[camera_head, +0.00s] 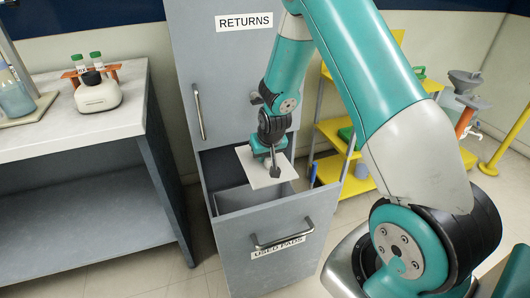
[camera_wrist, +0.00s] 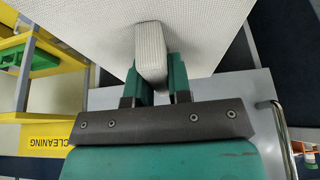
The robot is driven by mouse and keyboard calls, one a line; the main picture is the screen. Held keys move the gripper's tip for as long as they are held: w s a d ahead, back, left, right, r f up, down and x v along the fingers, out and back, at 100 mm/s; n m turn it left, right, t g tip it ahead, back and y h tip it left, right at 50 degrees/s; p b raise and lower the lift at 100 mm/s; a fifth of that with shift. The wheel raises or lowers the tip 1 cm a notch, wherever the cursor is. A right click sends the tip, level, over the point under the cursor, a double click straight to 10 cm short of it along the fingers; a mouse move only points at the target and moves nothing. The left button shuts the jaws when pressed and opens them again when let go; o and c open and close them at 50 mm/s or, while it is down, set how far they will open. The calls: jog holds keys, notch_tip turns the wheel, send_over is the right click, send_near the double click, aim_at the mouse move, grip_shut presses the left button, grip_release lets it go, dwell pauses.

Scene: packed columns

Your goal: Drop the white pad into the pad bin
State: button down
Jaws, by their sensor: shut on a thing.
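The white pad (camera_head: 258,170) is a flat square sheet held by my gripper (camera_head: 270,163) above the open drawer. In the wrist view the pad (camera_wrist: 90,28) fills the top, and my gripper (camera_wrist: 157,78) is shut on a ribbed light grip (camera_wrist: 150,50) on the pad. The pad bin (camera_head: 272,240) is the pulled-out lower drawer of the grey cabinet, with a "USED PADS" label (camera_head: 277,252) and a bar handle. The pad hides part of the drawer's opening, and I cannot see the drawer's floor fully.
The upper cabinet door, labelled "RETURNS" (camera_head: 244,22), is shut above the drawer. A counter (camera_head: 120,125) with bottles stands at the left. A yellow shelf unit (camera_head: 345,180) is behind my arm at the right. Bare floor lies in front of the counter.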

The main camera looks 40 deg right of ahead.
jog(key=shift+f, duration=0.6)
jog(key=c, duration=1)
grip_release()
jog(key=shift+o, duration=0.2)
jog(key=shift+r, duration=0.1)
jog(key=p+v, duration=0.1)
jog(key=v, duration=1.6)
jog(key=shift+a+r, duration=0.1)
jog(key=shift+a, duration=0.05)
